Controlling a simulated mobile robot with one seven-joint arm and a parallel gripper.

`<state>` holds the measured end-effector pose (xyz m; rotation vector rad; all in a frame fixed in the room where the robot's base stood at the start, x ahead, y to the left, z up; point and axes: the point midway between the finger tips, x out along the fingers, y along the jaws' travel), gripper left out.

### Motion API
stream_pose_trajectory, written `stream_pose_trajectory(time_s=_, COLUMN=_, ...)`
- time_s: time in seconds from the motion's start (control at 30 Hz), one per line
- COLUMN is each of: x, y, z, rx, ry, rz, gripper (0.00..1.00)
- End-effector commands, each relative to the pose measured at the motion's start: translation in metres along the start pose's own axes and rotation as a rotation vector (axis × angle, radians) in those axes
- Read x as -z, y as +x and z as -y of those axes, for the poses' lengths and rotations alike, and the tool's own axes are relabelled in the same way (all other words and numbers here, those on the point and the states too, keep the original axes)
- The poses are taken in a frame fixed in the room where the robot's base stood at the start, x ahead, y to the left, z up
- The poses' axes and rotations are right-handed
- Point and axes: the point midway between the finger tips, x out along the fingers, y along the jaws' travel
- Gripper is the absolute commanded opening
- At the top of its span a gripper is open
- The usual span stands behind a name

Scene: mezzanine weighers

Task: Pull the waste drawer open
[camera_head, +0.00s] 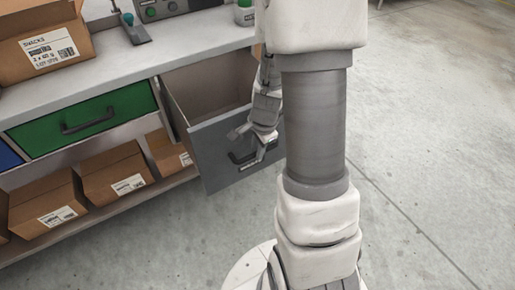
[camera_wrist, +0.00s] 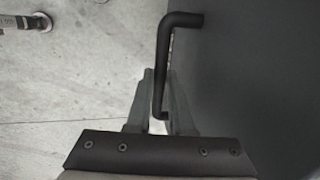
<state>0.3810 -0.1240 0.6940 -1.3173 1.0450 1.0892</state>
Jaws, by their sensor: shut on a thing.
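The grey waste drawer (camera_head: 222,160) stands pulled out from under the bench in the head view. Its inside shows empty where I can see it. Its dark bar handle (camera_wrist: 164,60) runs between my fingers in the wrist view, beside the dark drawer front (camera_wrist: 255,70). My gripper (camera_wrist: 158,100) is shut on the handle. In the head view my gripper (camera_head: 258,142) is at the front of the drawer, and my arm hides the drawer's right side.
A closed green drawer (camera_head: 83,119) is to the left. Cardboard boxes (camera_head: 117,178) sit on the shelf below. The floor (camera_head: 430,120) to the right is clear.

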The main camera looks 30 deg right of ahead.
Motion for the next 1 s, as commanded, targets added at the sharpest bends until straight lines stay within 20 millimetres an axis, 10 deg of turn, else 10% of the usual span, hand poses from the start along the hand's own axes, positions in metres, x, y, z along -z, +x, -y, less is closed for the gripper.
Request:
stream_pose_trajectory(time_s=0.2, x=0.000, y=0.000, z=0.001, rx=0.001, ry=0.000, rz=-0.001, gripper=0.49)
stream_pose_trajectory(time_s=0.57, x=0.000, y=-0.005, z=0.001, rx=0.002, ry=-0.001, rz=-0.001, gripper=0.49)
stream_pose_trajectory(time_s=1.0, x=0.000, y=-0.101, z=0.002, rx=0.004, ry=-0.002, rz=-0.001, gripper=0.49)
